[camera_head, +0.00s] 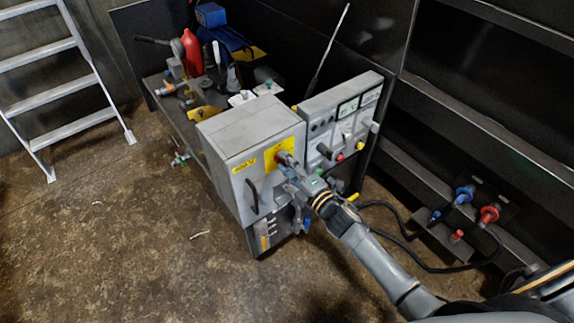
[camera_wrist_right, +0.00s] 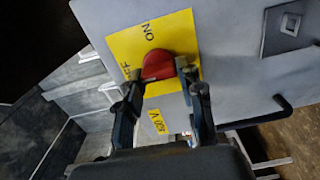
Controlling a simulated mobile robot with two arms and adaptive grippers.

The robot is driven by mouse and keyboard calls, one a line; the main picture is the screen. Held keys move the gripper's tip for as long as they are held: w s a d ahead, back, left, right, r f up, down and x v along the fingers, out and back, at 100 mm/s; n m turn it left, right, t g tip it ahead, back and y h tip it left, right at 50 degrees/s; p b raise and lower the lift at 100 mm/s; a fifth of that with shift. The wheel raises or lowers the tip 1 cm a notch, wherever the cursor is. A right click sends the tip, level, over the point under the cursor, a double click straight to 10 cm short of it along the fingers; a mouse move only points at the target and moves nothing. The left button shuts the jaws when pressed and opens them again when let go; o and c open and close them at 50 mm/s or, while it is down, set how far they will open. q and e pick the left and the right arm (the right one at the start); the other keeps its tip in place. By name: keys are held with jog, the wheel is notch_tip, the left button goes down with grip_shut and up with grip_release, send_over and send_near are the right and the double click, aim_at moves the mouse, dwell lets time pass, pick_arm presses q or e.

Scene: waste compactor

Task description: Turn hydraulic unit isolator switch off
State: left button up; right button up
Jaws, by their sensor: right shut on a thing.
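The isolator switch is a red rotary knob (camera_wrist_right: 158,65) on a yellow plate (camera_wrist_right: 180,35) on the face of a grey cabinet (camera_head: 250,135). In the wrist view "ON" is readable on the plate, and part of another word ending in F shows beside the knob. The yellow plate also shows in the head view (camera_head: 270,162). My right gripper (camera_wrist_right: 160,80) is at the knob, with one finger on each side, shut on it. In the head view my right gripper (camera_head: 287,163) covers much of the knob. My left gripper is not in view.
A control panel (camera_head: 345,115) with buttons and small levers stands right of the cabinet. The cabinet has a black handle (camera_head: 253,195). A cluttered bench (camera_head: 180,115) is behind. Red and blue connectors (camera_head: 488,214) with black hoses lie at right. The floor at left is mostly clear.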

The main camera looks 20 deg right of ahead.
jog(key=shift+f, duration=0.1)
dwell(0.4)
jog(key=o, duration=1.2)
jog(key=shift+c, duration=0.2)
jog(key=v, duration=1.2)
